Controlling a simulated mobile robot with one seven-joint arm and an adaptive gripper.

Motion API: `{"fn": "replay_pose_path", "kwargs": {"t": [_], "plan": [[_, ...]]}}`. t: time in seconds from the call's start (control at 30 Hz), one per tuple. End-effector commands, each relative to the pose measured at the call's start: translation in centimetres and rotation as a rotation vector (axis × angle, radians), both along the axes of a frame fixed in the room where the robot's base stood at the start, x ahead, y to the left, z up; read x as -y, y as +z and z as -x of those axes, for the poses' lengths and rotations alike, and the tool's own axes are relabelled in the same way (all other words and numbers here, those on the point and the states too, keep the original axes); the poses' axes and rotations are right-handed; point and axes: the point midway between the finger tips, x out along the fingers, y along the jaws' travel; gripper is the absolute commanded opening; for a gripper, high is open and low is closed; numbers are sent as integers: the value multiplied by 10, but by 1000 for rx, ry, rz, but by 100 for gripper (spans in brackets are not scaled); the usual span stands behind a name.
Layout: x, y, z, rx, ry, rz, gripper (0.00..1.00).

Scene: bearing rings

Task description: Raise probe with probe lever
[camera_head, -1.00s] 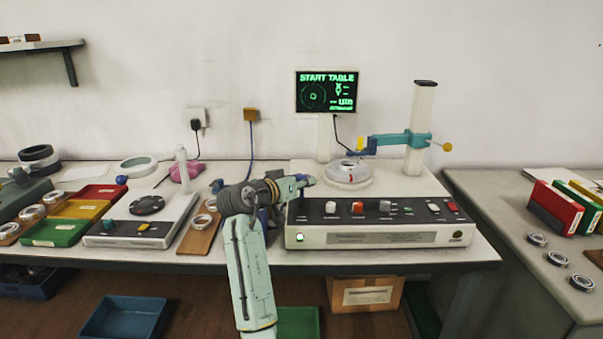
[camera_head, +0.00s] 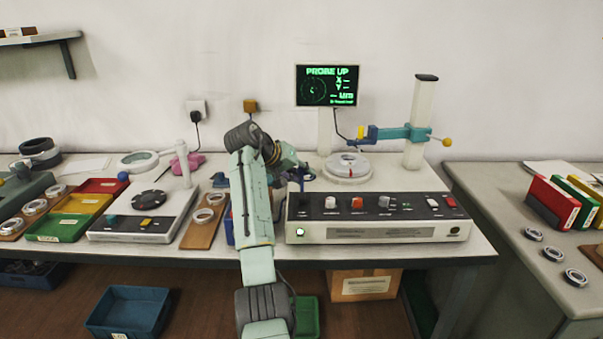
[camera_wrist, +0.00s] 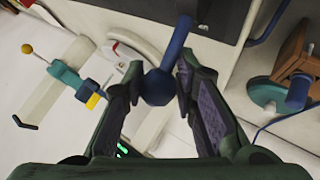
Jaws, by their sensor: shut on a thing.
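The probe lever (camera_wrist: 178,44) has a dark blue shaft and a round blue ball end, seen in the wrist view. My gripper (camera_wrist: 160,84) is shut on its ball, one finger on each side. In the head view my gripper (camera_head: 300,170) is at the left end of the measuring machine (camera_head: 375,229), and the lever is mostly hidden there. The probe (camera_head: 368,132), with a blue and yellow tip on a teal arm, stands apart above the bearing ring (camera_head: 348,161) on the round table. The screen (camera_head: 327,85) reads "PROBE UP".
A white post (camera_head: 420,120) carries the probe arm. A flat white device (camera_head: 143,215), coloured trays (camera_head: 62,228) and a board with rings (camera_head: 203,222) are at left. Red and green binders (camera_head: 553,203) and several rings are on the right bench.

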Motion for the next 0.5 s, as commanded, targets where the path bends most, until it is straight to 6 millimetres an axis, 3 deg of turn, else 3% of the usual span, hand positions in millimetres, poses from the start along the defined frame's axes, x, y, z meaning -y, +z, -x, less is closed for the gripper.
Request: {"fn": "replay_pose_path", "kwargs": {"t": [0.4,0.43,0.5], "plan": [[5,0,0,-9,-4,5,0],[5,0,0,-9,-4,5,27],[5,0,0,-9,-5,4,32]]}}
